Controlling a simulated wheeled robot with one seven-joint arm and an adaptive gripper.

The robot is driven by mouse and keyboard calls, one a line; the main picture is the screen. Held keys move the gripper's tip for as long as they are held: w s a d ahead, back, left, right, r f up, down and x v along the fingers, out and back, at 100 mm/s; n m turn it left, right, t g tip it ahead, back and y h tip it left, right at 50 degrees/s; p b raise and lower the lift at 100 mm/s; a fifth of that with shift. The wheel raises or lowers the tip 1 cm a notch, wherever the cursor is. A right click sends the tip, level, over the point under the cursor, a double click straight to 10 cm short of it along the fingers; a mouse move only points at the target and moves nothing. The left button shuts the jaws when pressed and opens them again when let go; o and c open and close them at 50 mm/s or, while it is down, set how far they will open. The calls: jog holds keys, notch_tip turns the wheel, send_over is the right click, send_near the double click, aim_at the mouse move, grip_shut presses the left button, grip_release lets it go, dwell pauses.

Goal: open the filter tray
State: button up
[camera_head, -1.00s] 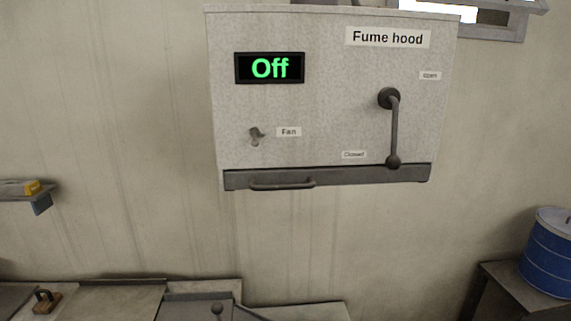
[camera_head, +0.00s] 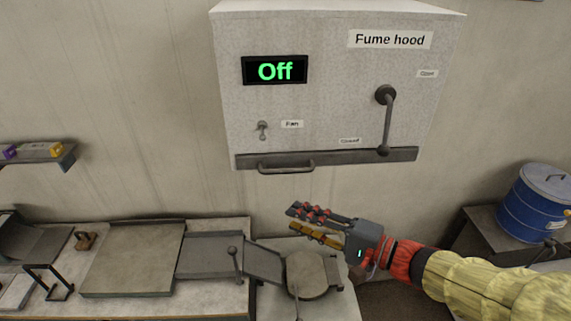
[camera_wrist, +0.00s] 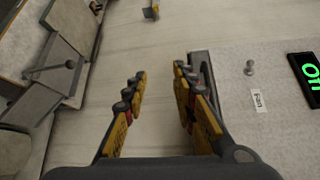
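The filter tray (camera_head: 345,157) is the dark grey strip along the bottom edge of the white fume hood (camera_head: 330,80). It looks shut, flush with the hood front. Its bar handle (camera_head: 286,168) is on the left part of the tray. My gripper (camera_head: 291,218) is below the handle, apart from it, with its fingers pointing left. In the wrist view my gripper (camera_wrist: 159,72) is open and empty. The handle (camera_wrist: 207,72) shows there just beyond the right finger, which partly hides the tray.
The hood has an Off display (camera_head: 275,70), a fan switch (camera_head: 263,130) and a lever (camera_head: 387,120) pointing down at Closed. Below is a counter (camera_head: 135,258) with a round plate (camera_head: 307,274). A blue drum (camera_head: 545,205) stands right. A shelf (camera_head: 40,158) is at left.

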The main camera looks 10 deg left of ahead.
aim_at(286, 172)
jog(key=w+d+r+t+y, duration=0.1)
jog(key=w+d+r+t, duration=0.1)
jog(key=w+r+t, duration=0.3)
jog(key=a, duration=0.2)
jog(key=w+a+r+g+p, duration=0.1)
jog(key=a, duration=0.2)
jog(key=w+a+r+n+g+p, duration=0.1)
jog(key=a, duration=0.1)
jog(key=shift+w+a+r+y, duration=0.1)
jog(key=shift+a+y, duration=0.15)
jog(key=shift+y, duration=0.05)
jog(key=shift+c, duration=1)
grip_shut()
